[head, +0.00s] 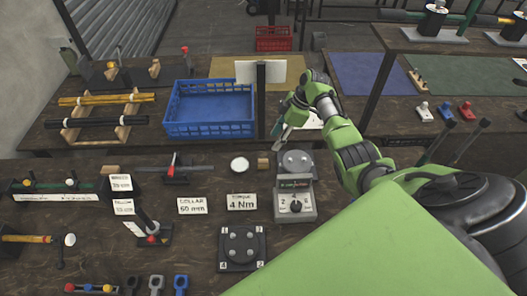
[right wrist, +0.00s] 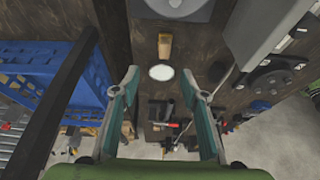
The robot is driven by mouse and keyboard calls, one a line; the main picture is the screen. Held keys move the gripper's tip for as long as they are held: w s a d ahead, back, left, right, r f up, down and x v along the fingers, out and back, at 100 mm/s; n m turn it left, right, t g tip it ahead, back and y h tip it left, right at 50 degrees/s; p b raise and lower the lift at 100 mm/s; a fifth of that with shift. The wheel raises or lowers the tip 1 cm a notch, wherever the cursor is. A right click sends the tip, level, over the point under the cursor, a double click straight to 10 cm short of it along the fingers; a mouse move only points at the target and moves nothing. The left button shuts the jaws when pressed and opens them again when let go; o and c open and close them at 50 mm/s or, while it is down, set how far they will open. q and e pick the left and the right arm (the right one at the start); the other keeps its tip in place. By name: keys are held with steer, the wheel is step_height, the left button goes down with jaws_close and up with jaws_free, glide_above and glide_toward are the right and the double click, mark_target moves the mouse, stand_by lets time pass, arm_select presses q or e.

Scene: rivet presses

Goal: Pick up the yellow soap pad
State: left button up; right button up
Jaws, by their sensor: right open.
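A small tan-yellow block (head: 263,162), the only thing I see that could be the yellow soap pad, lies on the dark wooden bench between a white round disc (head: 239,165) and a grey scale-like device. In the right wrist view the block (right wrist: 165,46) is beyond the fingertips, with the white disc (right wrist: 161,72) showing between them. My right gripper (head: 279,128) is above the bench, behind the block in the head view. Its teal fingers stand apart and empty, as the right wrist view (right wrist: 163,82) shows. My left gripper is out of view.
A blue crate (head: 210,133) stands left of my right gripper. A dark post with a white panel (head: 261,85) rises close by. Label cards (head: 241,201) lie in front.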

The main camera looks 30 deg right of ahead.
steer(key=b, duration=0.7)
glide_above(263, 161)
steer(key=d, duration=0.2)
steer(key=f, duration=0.7)
steer(key=shift+s+d, duration=0.15)
steer(key=shift+s, duration=0.1)
steer(key=shift+a+f, duration=0.35)
steer(key=b+x, duration=0.4)
steer(key=x, duration=0.1)
steer(key=shift+s+f, duration=0.15)
steer(key=c, duration=1.1)
